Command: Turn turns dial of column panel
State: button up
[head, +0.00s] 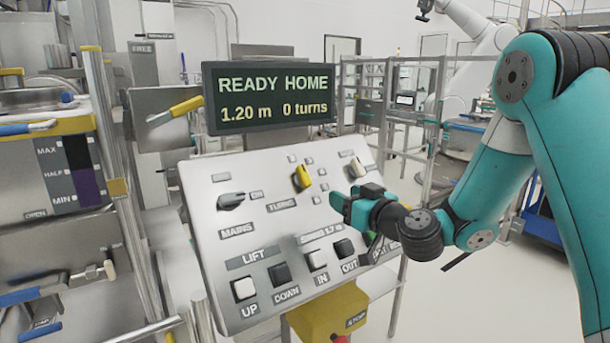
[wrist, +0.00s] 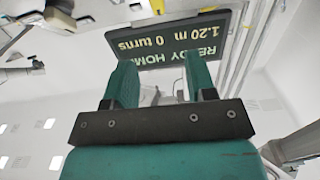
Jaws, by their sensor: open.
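The column panel (head: 210,192) is a tilted light-grey console in the middle of the head view. The turns dial (head: 302,178) is a yellow knob above and right of the label TURNS. My gripper (head: 340,204) is open and empty, in front of the panel, to the right of and below the turns dial. In the wrist view my gripper (wrist: 155,75) shows two teal fingers apart with nothing between them. The display (head: 255,97) above the panel reads READY HOME, 1.20 m, 0 turns; it appears upside down in the wrist view (wrist: 185,45).
A grey mains knob (head: 231,201) sits left on the panel, and another pale knob (head: 357,167) at upper right. Push buttons UP (head: 243,289), DOWN, IN and OUT line the lower edge. A yellow stop box (head: 328,312) hangs below. A yellow-handled lever (head: 186,106) is at left.

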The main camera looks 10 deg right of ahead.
aim_at(306, 175)
jog(key=p+x, duration=0.6)
jog(key=x, duration=0.2)
jog(key=p+x, duration=0.6)
jog(key=x, duration=0.2)
jog(key=shift+w+d+r, duration=0.15)
jog(key=shift+w, duration=0.55)
jog(key=shift+c, duration=0.2)
jog(key=c, duration=0.5)
